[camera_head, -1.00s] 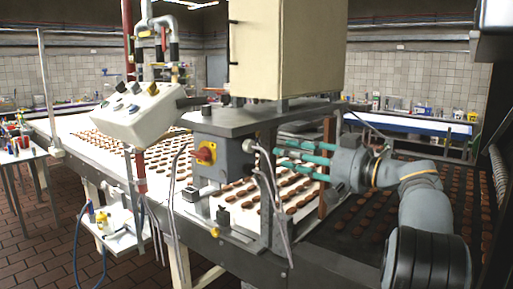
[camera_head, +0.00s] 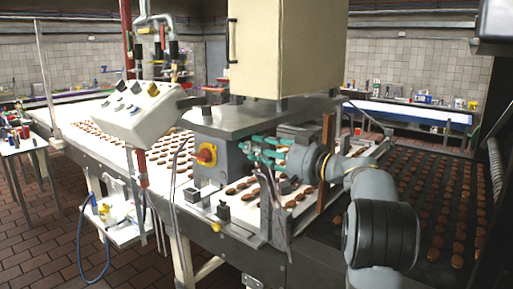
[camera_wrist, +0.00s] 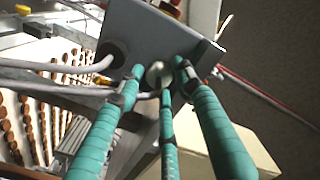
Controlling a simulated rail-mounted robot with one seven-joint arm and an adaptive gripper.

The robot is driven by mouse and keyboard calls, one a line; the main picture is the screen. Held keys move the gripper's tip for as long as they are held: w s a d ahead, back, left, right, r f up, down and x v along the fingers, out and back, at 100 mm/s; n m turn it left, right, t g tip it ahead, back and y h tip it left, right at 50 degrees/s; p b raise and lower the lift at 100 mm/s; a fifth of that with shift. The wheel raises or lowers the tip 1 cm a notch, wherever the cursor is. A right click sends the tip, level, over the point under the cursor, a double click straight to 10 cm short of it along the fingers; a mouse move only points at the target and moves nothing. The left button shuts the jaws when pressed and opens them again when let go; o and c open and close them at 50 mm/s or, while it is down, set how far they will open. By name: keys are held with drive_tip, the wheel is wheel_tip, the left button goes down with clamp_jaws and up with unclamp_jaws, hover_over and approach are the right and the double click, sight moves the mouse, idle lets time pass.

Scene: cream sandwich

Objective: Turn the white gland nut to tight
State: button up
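The white gland nut (camera_wrist: 158,75) shows in the wrist view as a small, pale, rounded piece at the lower edge of a grey box (camera_wrist: 150,35). My gripper (camera_wrist: 160,78) has three teal fingers, their dark tips spread around the nut. Narrow gaps seem to show beside the nut, so the fingers look open; contact is hard to judge. In the head view my gripper (camera_head: 250,150) is at the right side of the grey switch box (camera_head: 212,175). The nut is hidden there behind the fingertips.
Grey cables (camera_wrist: 60,68) run left of my fingers. A brown upright post (camera_head: 326,150) stands close to my wrist. The conveyor (camera_head: 75,145) holds rows of brown biscuits.

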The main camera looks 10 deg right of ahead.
drive_tip(key=shift+c, duration=0.8)
drive_tip(key=c, duration=0.7)
drive_tip(key=shift+m+b, duration=0.3)
drive_tip(key=shift+r+m+b, duration=0.2)
drive_tip(key=shift+m+b, duration=1.55)
drive_tip(key=shift+m, duration=1.05)
drive_tip(key=o, duration=0.7)
drive_tip(key=shift+d, duration=0.1)
drive_tip(key=shift+o, duration=0.8)
drive_tip(key=shift+f, duration=0.1)
